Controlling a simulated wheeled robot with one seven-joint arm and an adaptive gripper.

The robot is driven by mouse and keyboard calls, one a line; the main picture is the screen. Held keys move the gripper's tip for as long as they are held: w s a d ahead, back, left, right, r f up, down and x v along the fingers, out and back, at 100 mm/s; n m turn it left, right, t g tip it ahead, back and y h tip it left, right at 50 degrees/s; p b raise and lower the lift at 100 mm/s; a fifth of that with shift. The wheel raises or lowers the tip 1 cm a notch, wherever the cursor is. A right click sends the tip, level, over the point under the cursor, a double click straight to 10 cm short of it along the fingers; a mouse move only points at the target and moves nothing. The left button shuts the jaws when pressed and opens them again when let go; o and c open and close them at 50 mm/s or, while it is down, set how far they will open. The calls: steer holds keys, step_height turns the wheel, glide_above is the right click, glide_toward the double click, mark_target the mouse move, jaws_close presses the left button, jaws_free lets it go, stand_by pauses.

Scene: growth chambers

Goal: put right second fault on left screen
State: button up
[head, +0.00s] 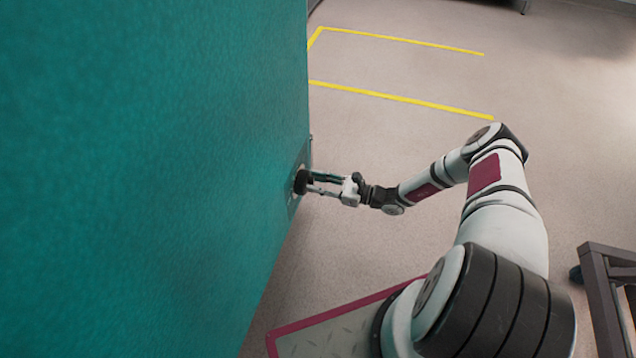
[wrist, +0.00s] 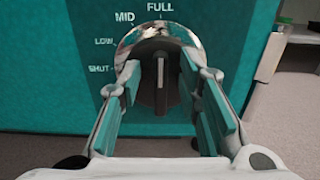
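My gripper (wrist: 167,85) is open, with one teal-padded finger on each side of the knob and gaps to the ridge. I cannot tell whether the fingertips touch the rim. In the head view my gripper (head: 312,182) reaches the black knob (head: 301,182) from the right. No screen is in view.
The teal cabinet side (head: 150,150) fills the left of the head view. Yellow floor lines (head: 400,98) lie beyond my arm. A dark metal frame (head: 604,290) stands at the lower right. The floor right of the cabinet is mostly clear.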

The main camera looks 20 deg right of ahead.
jaws_close()
steer(key=shift+n, duration=0.3)
steer(key=n, duration=0.5)
steer(key=s+f+n+p, duration=0.1)
steer(key=n, duration=0.5)
steer(key=a+f+n+p, duration=0.1)
steer(key=n, duration=0.5)
steer(key=shift+s, duration=0.25)
steer(key=shift+n, duration=0.3)
jaws_free()
